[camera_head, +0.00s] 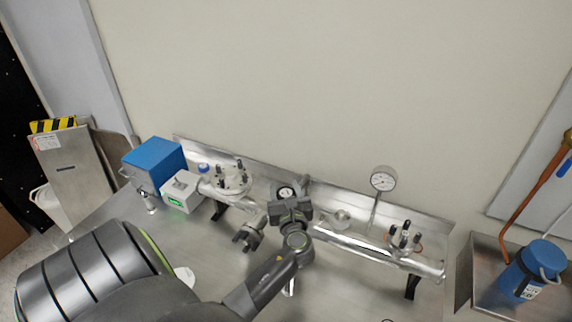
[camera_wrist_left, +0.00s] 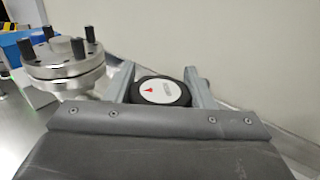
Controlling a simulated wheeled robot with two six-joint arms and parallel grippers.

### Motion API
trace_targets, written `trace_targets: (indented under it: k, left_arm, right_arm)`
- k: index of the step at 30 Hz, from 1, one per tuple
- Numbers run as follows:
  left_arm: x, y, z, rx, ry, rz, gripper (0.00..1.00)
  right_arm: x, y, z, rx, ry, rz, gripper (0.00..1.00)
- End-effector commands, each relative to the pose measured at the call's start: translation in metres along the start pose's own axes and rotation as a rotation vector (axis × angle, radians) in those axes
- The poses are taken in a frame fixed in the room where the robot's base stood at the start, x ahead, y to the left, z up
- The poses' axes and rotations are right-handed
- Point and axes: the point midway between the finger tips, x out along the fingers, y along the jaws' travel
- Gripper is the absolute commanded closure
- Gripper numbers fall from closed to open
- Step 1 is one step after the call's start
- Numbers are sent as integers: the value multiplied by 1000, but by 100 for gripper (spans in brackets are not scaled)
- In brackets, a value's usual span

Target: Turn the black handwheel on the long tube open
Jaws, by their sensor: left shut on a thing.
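The black handwheel (camera_wrist_left: 160,91) has a pale round face with a red mark. In the left wrist view it sits between the two grey fingers of my left gripper (camera_wrist_left: 161,80), which is shut on it. In the head view the handwheel (camera_head: 286,192) shows just beyond the body of my left gripper (camera_head: 290,195), above the long metal tube (camera_head: 375,250). The gripper hides part of the tube and the wheel's mount. My right gripper is not in view.
A flanged fitting with dark bolts (camera_head: 232,180) stands left of the handwheel; it is close in the left wrist view (camera_wrist_left: 65,62). A gauge (camera_head: 383,179) and another bolted fitting (camera_head: 404,238) stand right. A blue box (camera_head: 154,162) and white box (camera_head: 181,190) sit at the bench's left.

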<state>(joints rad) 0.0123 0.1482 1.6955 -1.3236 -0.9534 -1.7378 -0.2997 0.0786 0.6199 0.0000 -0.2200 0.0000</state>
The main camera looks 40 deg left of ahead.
Motion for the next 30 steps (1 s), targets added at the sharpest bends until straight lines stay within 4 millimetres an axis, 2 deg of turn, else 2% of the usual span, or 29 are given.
trace_targets:
  k: [7,21,22,27,30]
  left_arm:
    - [0,0,1,0,-1,65,74]
    - [0,1,1,-1,-2,77,74]
    - [0,1,1,-1,-2,77,50]
    - [0,1,1,-1,-2,76,30]
    - [0,1,1,-1,-1,76,30]
  right_arm:
    - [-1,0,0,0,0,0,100]
    - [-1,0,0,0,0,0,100]
    - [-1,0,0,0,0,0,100]
    - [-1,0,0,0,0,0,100]
    - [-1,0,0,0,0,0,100]
